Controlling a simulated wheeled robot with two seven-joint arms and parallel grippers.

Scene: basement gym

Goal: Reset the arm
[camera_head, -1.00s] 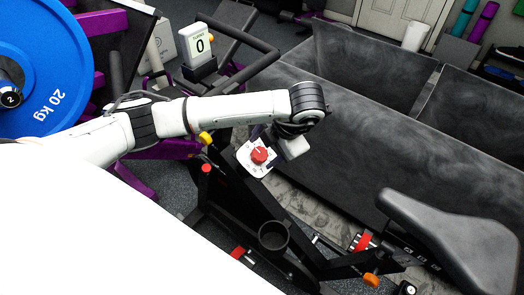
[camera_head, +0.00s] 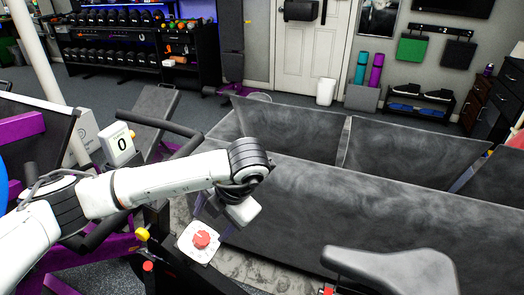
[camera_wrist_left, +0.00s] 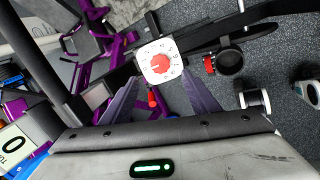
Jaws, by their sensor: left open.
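My left arm (camera_head: 160,187) reaches in from the left in the head view, over an exercise bike. My left gripper (camera_head: 212,222) points down at its end, close to a white dial plate with a red knob (camera_head: 201,239). In the left wrist view the two fingers of the gripper (camera_wrist_left: 160,84) stand wide apart with nothing between them held. The white plate (camera_wrist_left: 146,52) and red knob (camera_wrist_left: 159,66) show just beyond the fingertips; I see no contact. My right gripper is not in view.
Large dark grey padded bins (camera_head: 330,195) fill the middle and right. A dumbbell rack (camera_head: 115,45), a white door (camera_head: 309,50) and a low shelf (camera_head: 418,105) stand at the back.

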